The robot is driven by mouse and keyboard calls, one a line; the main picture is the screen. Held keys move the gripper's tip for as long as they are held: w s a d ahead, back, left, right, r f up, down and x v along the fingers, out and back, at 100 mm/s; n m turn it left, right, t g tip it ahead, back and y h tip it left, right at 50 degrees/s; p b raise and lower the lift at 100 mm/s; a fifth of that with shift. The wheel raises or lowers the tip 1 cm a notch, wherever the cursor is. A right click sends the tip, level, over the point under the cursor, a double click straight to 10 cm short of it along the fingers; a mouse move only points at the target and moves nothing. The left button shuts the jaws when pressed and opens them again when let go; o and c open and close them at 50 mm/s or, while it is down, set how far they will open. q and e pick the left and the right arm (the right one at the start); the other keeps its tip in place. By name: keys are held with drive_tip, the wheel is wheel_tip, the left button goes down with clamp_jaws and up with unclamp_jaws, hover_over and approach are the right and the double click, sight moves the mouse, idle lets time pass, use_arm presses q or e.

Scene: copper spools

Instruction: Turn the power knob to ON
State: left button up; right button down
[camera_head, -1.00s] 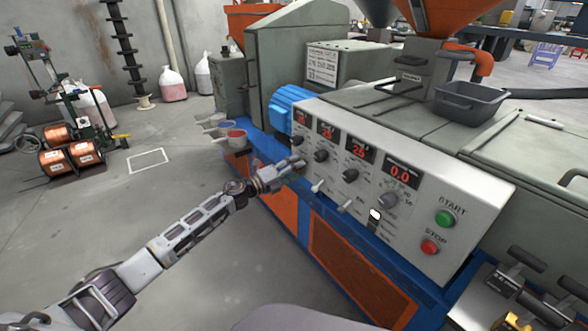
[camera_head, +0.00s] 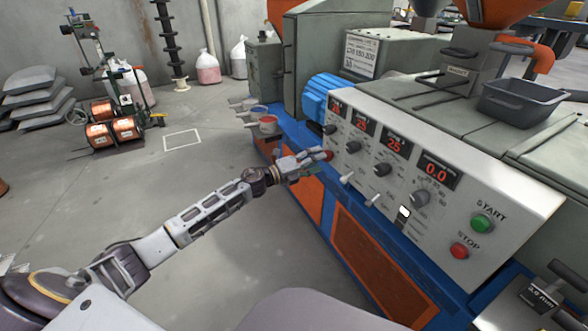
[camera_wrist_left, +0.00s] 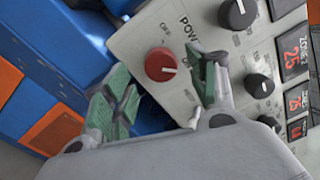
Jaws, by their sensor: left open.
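The power knob is a round red knob (camera_wrist_left: 161,64) with a white pointer mark, on the light control panel (camera_wrist_left: 190,25) beside the "POWER" lettering. In the wrist view its pointer aims right and slightly down. My left gripper (camera_wrist_left: 160,86) is open, with one green-padded finger on each side of the knob's lower edge. I see no contact with the knob. In the head view, my left gripper (camera_head: 308,161) is at the left end of the panel, and a bit of the red knob (camera_head: 328,155) shows at its fingertips. My right gripper is not in view.
Black knobs (camera_head: 383,169) and red digital displays line the panel above small white levers (camera_head: 347,178). The green start button (camera_head: 481,223) and red stop button (camera_head: 459,250) are at its right end. A blue motor (camera_head: 322,97) stands behind the panel's left end.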

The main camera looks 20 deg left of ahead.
use_arm(q)
drive_tip(key=v, duration=0.8)
idle(0.4)
drive_tip(key=shift+s, duration=0.15)
idle(0.6)
